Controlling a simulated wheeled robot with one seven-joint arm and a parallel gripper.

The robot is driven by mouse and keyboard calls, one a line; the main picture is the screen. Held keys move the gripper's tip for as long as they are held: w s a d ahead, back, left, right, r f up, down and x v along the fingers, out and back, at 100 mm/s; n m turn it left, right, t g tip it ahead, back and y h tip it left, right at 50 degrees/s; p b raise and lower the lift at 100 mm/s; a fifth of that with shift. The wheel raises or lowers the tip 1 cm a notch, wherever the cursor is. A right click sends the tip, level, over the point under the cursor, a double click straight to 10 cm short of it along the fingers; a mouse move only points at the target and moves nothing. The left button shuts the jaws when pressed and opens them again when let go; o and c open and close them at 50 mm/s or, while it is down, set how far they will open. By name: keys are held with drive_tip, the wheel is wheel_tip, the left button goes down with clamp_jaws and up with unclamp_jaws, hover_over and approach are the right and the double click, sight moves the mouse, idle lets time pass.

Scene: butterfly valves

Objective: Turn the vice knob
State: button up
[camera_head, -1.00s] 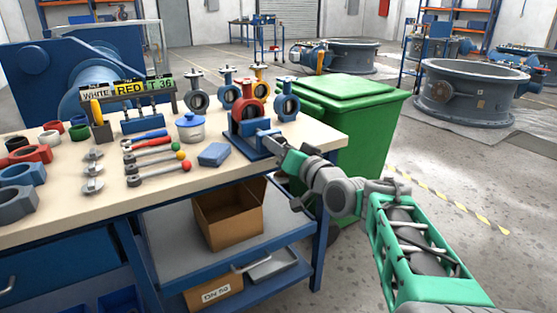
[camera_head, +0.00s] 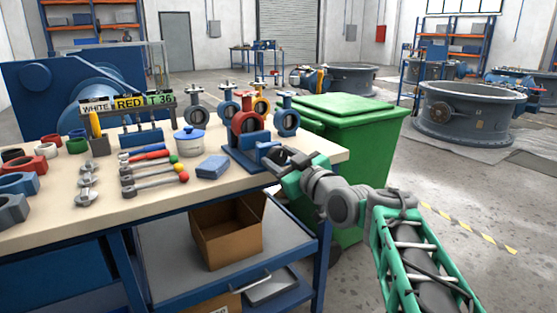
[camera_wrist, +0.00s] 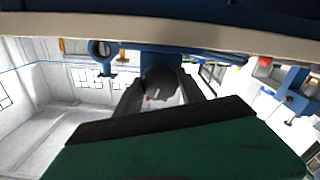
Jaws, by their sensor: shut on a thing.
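The blue vice (camera_head: 246,160) stands at the right end of the workbench, with a red butterfly valve (camera_head: 246,122) upright in it. My gripper (camera_head: 274,157) reaches in from the right and meets the vice's right side. In the wrist view the dark round vice knob (camera_wrist: 160,80) sits between the two fingers of my gripper (camera_wrist: 160,95), in front of blue vice metal. The gripper is shut on the knob. In the head view the fingers and wrist hide the knob.
The workbench (camera_head: 230,185) holds several wrenches, a blue-lidded pot (camera_head: 189,140), a blue block (camera_head: 212,167) and more valves (camera_head: 285,118) behind the vice. A green bin (camera_head: 350,125) stands close behind my arm.

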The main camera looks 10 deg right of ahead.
drive_tip(key=shift+f+n, duration=0.1)
drive_tip(key=shift+n, duration=0.3)
drive_tip(key=o, duration=1.4)
drive_tip(key=shift+c, duration=0.2)
